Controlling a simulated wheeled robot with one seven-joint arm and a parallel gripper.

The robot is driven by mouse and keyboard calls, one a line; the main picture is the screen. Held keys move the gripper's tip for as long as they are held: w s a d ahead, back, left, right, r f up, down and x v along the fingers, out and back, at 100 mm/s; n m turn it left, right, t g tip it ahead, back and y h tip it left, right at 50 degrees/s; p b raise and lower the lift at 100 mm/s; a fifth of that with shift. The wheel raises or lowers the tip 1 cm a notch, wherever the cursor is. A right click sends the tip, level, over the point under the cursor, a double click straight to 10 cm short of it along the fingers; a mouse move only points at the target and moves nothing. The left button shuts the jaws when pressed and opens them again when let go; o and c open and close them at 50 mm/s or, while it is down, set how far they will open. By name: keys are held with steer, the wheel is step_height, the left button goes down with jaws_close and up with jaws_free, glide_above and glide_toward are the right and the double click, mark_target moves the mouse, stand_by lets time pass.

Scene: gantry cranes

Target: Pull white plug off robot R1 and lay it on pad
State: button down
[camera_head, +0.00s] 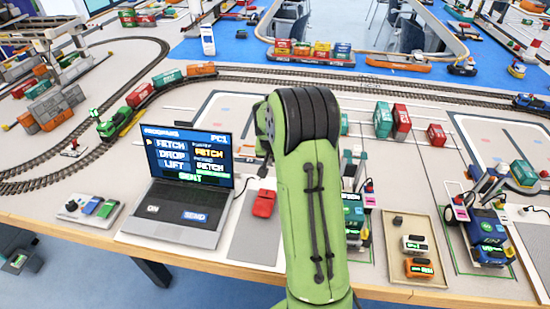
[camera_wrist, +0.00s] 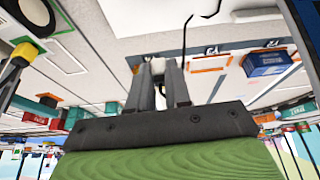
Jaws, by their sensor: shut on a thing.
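My gripper (camera_wrist: 158,68) is shut on a small white thing (camera_wrist: 157,65) between its fingertips in the wrist view; it looks like the white plug, mostly hidden by the fingers. In the head view my green arm hides the gripper and whatever it holds. A small robot (camera_head: 353,218), perhaps R1, stands partly hidden just right of my arm; its label is not readable. A flat grey pad (camera_head: 246,240) lies between the laptop and my arm, with a red block-like piece (camera_head: 264,203) on it.
A laptop (camera_head: 192,190) stands left of the pad. A beige tray (camera_head: 400,226) with small blocks and a second, blue robot (camera_head: 488,230) stand to the right. Rail tracks (camera_head: 300,81) and containers (camera_head: 383,120) lie behind. A dark cable (camera_wrist: 187,30) shows in the wrist view.

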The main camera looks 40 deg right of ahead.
steer(key=b, duration=0.6)
glide_toward(275, 187)
steer(key=shift+w+d+f, duration=0.5)
steer(key=shift+f, duration=0.3)
steer(key=shift+w+d+f, duration=0.45)
steer(key=shift+d+f, duration=0.05)
steer(key=shift+f, duration=0.25)
steer(key=shift+w+d+f, duration=0.5)
steer(key=shift+f, duration=0.3)
steer(key=shift+f+b, duration=0.6)
steer(key=shift+b, duration=0.05)
steer(key=c, duration=1)
jaws_free()
steer(key=p+v, duration=0.4)
steer(key=v, duration=1.1)
steer(key=shift+s+r+p, duration=0.1)
steer(key=shift+r+p, duration=0.2)
steer(key=shift+r, duration=0.1)
